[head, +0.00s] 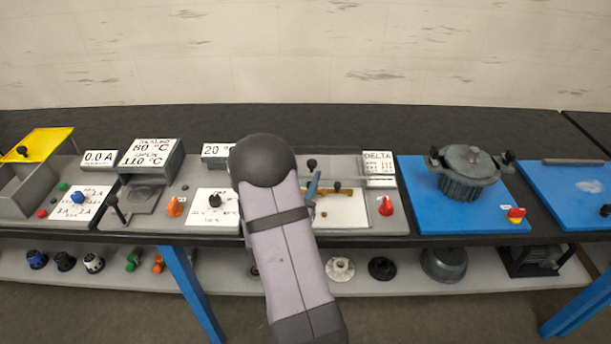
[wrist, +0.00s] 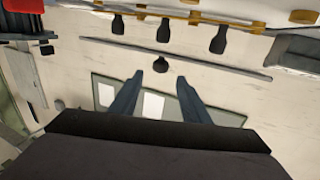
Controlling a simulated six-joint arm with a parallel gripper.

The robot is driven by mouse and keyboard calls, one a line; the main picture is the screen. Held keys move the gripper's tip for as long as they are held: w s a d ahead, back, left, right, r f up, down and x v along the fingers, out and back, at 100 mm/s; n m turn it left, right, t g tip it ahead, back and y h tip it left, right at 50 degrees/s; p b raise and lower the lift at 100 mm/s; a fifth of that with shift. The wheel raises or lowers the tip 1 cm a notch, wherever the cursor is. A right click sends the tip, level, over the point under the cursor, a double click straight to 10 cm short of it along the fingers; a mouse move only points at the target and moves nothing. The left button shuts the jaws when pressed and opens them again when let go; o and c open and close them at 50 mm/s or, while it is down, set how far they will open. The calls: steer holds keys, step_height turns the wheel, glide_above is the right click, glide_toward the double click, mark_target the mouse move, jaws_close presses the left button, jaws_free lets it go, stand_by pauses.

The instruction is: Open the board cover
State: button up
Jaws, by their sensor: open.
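My gripper (wrist: 160,76) is open, with its two blue fingers apart and nothing between them. In the head view one blue finger (head: 313,185) shows beside my arm, over the left part of the station with the DELTA sign. A white board (head: 345,212) with a brass-coloured piece lies there, partly hidden by my arm. A black knob (head: 312,163) stands at its back edge. In the wrist view a small black knob (wrist: 160,66) is just beyond the fingertips, roughly centred between them, apparently untouched. I cannot make out the cover's outline or whether it is shut.
An orange-red dial (head: 386,205) and the DELTA sign (head: 378,165) are at the station's right. A pot (head: 467,172) stands on a blue mat further right. A yellow lid (head: 42,145) is at far left. The wrist view shows a yellow rail (wrist: 190,16) with dark pegs.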

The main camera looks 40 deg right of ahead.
mark_target(310, 164)
steer(key=shift+r, duration=0.1)
steer(key=d+m+b, duration=0.1)
steer(key=m+b, duration=0.4)
steer(key=m, duration=0.6)
steer(key=w+d+m+b, duration=0.1)
steer(key=m+b, duration=0.4)
steer(key=m, duration=0.6)
steer(key=d+m+b, duration=0.1)
steer(key=m+b, duration=0.5)
steer(key=m, duration=0.5)
steer(key=shift+w+r+h, duration=0.25)
steer(key=shift+w+h, duration=0.05)
steer(key=shift+w, duration=0.05)
steer(key=m, duration=0.2)
steer(key=m+b, duration=0.1)
steer(key=shift+d+f, duration=0.25)
steer(key=shift+f, duration=0.05)
steer(key=shift+w+d, duration=0.1)
